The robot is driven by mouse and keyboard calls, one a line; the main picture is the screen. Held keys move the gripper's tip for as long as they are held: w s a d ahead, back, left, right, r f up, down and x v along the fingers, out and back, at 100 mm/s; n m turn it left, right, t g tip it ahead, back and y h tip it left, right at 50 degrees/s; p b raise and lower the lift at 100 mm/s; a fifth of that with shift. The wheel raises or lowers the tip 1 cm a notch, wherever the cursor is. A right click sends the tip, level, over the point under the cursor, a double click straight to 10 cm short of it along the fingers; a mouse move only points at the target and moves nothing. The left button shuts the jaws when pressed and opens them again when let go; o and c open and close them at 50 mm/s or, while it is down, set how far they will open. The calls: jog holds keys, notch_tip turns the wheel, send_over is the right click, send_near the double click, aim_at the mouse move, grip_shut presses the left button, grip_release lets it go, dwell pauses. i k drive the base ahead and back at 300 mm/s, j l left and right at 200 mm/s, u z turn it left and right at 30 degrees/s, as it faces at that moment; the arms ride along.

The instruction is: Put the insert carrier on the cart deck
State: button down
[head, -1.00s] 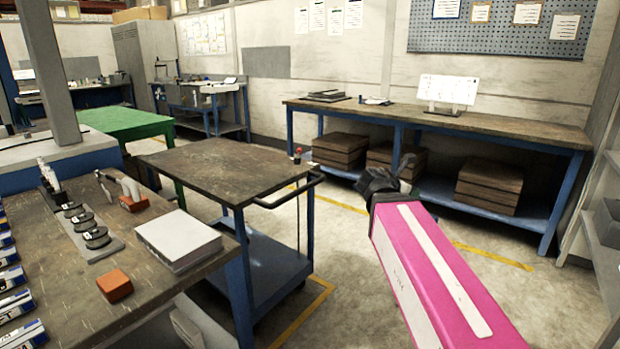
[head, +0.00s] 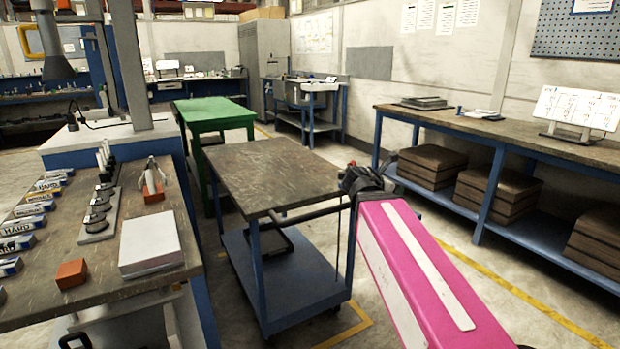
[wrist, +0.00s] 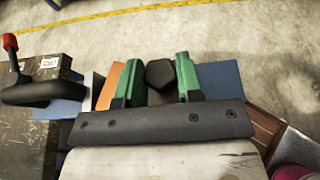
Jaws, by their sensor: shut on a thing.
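My gripper (wrist: 159,66) has green fingers, shut on a black faceted knob in the wrist view. I take the knob to be the handle of the insert carrier (wrist: 161,76). An orange piece shows left of the fingers and a blue one right of them; whether both belong to the carrier I cannot tell. In the head view the dark wrist (head: 362,180) of my pink arm hides the held thing. The cart deck (head: 270,170) is a worn dark top, bare, just left of my gripper. In the wrist view the cart's top (wrist: 30,145) shows at the left edge.
The cart's black push handle (head: 310,214) lies between deck and gripper. A workbench (head: 115,265) with a white box (head: 150,243) and an orange block (head: 71,273) stands left. A green table (head: 212,108) is behind. A long bench (head: 480,128) stands right; floor between is clear.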

aim_at(262, 161)
jog(key=i+u, duration=0.35)
jog(key=i+l+u, duration=0.25)
jog(key=i+u, duration=0.15)
jog(key=i+l+u, duration=0.35)
